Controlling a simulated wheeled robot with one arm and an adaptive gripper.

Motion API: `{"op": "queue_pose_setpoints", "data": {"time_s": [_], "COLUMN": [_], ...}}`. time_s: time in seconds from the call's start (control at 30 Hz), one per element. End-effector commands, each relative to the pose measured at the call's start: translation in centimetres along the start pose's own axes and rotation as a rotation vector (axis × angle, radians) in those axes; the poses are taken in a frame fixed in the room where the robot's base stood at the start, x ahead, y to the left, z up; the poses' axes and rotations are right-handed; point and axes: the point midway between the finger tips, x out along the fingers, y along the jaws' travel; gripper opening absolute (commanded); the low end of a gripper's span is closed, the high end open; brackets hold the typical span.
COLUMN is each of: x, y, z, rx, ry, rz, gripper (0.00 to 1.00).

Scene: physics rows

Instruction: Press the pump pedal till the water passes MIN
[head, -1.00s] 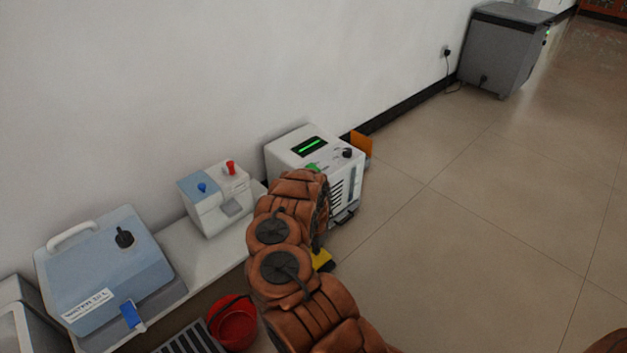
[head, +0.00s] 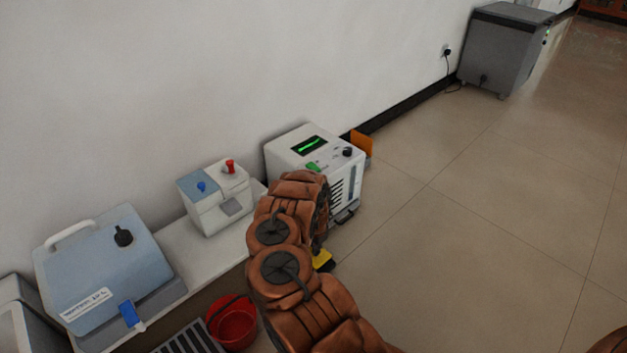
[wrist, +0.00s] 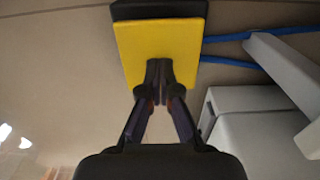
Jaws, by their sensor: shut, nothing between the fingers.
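The yellow pedal (wrist: 135,45) with a dark base lies on the floor in the wrist view. Its edge also shows beside my arm in the head view (head: 323,261). My gripper (wrist: 158,65) is shut and empty, its fingertips over the near part of the yellow plate. I cannot tell whether they touch it or how far it is pushed down. In the head view my arm hides the gripper. A white unit (head: 295,150) with a green display stands by the wall. A narrow upright strip (head: 355,182) shows on its front; any water level or MIN mark is too small to read.
Blue hoses (wrist: 235,60) run from the pedal. A red bucket (head: 233,325) stands left of my arm. A blue case (head: 95,265) and a small white device (head: 218,205) stand on a low shelf (head: 190,250). The floor at right is clear.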

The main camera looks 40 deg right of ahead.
Motion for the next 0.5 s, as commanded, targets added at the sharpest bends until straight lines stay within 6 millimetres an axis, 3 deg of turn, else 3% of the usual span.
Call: {"op": "queue_pose_setpoints", "data": {"time_s": [0.5], "x": [1.4], "y": [0.0], "z": [0.0], "rx": [0.000], "ry": [0.000], "rz": [0.000], "gripper": [0.00]}}
